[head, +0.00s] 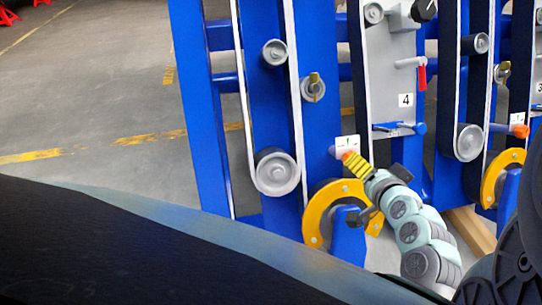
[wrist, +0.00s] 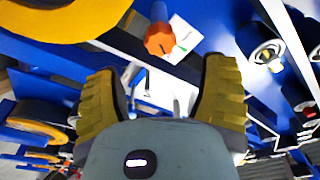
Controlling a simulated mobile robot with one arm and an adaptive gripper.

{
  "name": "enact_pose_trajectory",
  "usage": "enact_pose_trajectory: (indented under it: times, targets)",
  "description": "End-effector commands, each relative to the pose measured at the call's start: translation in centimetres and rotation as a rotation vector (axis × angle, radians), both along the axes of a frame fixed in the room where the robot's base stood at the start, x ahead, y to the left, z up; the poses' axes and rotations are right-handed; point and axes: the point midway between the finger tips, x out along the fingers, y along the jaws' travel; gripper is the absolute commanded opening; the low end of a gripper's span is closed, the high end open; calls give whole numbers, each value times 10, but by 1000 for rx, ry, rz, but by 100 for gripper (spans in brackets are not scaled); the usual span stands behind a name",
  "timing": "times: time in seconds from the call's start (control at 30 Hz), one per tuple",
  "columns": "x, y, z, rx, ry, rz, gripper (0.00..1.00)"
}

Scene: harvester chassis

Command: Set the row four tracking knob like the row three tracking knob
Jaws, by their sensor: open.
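An orange-ended knob on a blue shaft (head: 347,155), which I take for the row four tracking knob, stands before a small white card (head: 347,142), left of the 4 label (head: 406,100). My gripper (head: 355,164) is at this knob, its yellow fingers overlapping it in the head view. In the wrist view the orange knob (wrist: 160,40) lies beyond the spread fingertips (wrist: 163,75), with nothing between them. A similar orange knob (head: 521,131) with a white card (head: 517,118) is at the right, by the partly cut 3 label (head: 540,87). Its exact setting is too small to read.
A yellow curved guard (head: 318,215) is just below left of my gripper. A belt roller (head: 276,172) and blue frame posts (head: 205,110) stand left. A red-handled lever (head: 422,76) is above right. Open grey floor (head: 90,90) lies left.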

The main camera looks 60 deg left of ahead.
Motion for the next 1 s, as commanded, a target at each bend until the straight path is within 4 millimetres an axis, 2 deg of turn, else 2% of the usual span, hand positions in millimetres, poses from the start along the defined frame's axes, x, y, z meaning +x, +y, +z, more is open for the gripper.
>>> enact_pose_trajectory:
  times: [0.13,0.3,0.9,1.0]
  targets:
    - [-9,-17,7,-3,3,-4,72]
    - [-14,-27,13,-1,1,-3,72]
    - [-17,-29,14,-1,2,1,72]
    - [-13,-31,23,4,-8,-14,72]
